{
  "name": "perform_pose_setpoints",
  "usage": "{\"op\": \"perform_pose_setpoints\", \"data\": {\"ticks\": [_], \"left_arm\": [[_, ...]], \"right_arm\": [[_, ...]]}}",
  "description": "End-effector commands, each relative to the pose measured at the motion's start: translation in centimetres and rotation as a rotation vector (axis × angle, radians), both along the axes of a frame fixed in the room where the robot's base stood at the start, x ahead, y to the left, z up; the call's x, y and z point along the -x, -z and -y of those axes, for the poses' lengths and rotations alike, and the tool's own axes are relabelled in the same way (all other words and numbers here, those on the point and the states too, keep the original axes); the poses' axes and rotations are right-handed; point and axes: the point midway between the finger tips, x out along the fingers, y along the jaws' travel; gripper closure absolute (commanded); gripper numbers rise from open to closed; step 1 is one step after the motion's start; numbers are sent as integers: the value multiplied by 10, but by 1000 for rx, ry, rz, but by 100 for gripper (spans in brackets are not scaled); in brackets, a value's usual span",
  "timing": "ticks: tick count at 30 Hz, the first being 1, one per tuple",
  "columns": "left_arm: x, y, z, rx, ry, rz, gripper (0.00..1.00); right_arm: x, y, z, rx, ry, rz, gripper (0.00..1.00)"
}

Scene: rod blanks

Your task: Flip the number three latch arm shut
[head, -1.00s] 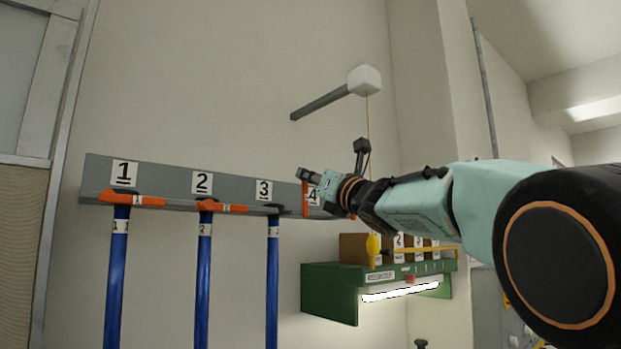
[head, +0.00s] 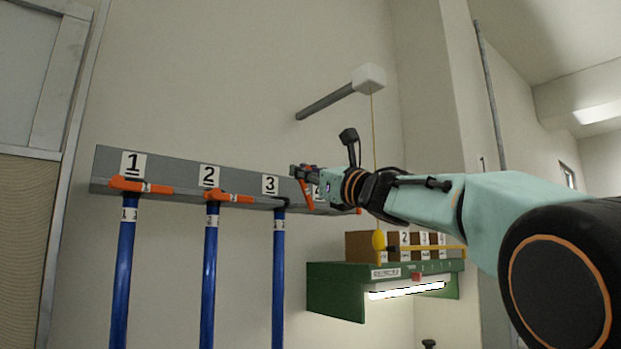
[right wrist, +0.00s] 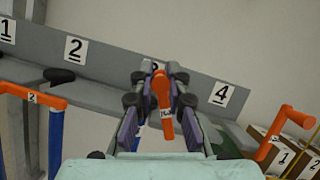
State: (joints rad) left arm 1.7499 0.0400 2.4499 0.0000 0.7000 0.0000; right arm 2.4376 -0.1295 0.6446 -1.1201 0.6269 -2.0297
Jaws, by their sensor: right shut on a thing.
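My right gripper (head: 298,172) is at the wall rail and shut on the orange number three latch arm (head: 306,192). In the right wrist view the gripper (right wrist: 160,88) has its fingers on both sides of this latch arm (right wrist: 165,124), which carries a small label. In the head view the latch arm stands raised, its top leaning left toward the number 3 plate (head: 270,184). The blue number three rod (head: 278,280) hangs below that plate, left of the latch arm. In the right wrist view the fingers mostly hide the number 3 plate. My left gripper is not in view.
Orange latch arms one (head: 140,186) and two (head: 230,197) lie across blue rods (head: 122,270) and (head: 209,270) on the grey rail (head: 180,183). Latch arm four (right wrist: 285,130) sticks out to the right. A green shelf (head: 335,292) with brown boxes stands lower right.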

Motion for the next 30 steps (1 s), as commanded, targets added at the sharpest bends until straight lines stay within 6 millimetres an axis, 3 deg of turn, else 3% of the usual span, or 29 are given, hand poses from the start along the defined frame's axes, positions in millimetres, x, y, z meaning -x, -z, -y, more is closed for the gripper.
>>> {"op": "perform_pose_setpoints", "data": {"ticks": [1, 10, 26, 27, 30], "left_arm": [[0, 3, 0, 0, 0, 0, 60], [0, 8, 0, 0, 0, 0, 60], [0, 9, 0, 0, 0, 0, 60], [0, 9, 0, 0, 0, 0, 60], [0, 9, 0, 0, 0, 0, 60]], "right_arm": [[-1, 8, -2, 25, -3, 8, 100], [3, 13, -9, 125, -3, 78, 100], [4, 13, -10, 148, -3, 94, 100], [4, 13, -10, 148, -3, 94, 84], [4, 13, -10, 148, -2, 95, 76]]}}
